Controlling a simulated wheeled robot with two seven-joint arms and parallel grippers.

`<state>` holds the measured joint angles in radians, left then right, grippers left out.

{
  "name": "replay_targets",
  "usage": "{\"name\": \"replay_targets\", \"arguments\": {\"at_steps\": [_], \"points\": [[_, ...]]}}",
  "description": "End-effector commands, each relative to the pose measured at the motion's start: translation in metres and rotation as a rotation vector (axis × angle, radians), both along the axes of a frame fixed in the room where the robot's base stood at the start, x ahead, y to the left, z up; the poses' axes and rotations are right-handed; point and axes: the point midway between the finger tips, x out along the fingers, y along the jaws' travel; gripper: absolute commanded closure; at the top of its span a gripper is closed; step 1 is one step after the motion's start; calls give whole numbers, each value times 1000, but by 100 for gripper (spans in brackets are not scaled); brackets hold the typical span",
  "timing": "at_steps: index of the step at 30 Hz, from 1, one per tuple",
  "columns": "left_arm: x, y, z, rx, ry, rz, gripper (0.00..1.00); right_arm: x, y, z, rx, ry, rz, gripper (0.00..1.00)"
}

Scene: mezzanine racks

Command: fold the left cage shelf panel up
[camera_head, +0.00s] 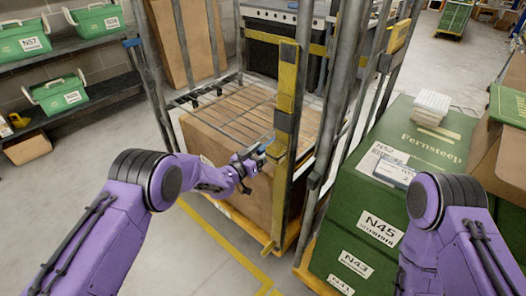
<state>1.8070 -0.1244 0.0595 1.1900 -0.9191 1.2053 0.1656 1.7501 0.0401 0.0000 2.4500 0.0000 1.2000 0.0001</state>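The left cage (286,100) is a grey roll cage with yellow parts, in the middle of the head view. Its wire shelf panel (222,108) lies roughly level across the cage, just above a large cardboard box (215,142). My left gripper (257,158) is at the front edge of the cage, close to the yellow post and below the panel's front right part. It is small in view, and I cannot tell whether its fingers are shut or touch the panel. My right gripper is out of view; only the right arm shows at the lower right.
An open cardboard box (507,150) is at the right edge. Shelves with green bins (58,92) line the left wall.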

Motion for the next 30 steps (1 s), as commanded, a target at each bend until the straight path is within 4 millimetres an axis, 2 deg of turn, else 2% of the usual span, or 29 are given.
{"name": "replay_targets", "arguments": {"at_steps": [8, 9, 14, 15, 20, 23, 26, 30], "points": [[3, -3, 0, 1, 1, 1, 42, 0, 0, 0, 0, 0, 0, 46], [3, -3, 0, 1, 1, 1, 45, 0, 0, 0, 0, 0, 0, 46], [3, -2, 0, 1, 1, 1, 97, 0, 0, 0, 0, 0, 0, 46], [3, -2, 0, 1, 0, 1, 100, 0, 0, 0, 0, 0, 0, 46], [3, -2, 3, -1, 2, 1, 100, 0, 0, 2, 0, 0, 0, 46], [4, -1, 13, -11, 7, 1, 100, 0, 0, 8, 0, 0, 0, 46], [5, 1, 29, -28, 16, 3, 100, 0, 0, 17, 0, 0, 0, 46], [9, 5, 67, -66, 37, 3, 100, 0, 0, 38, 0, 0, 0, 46]]}}
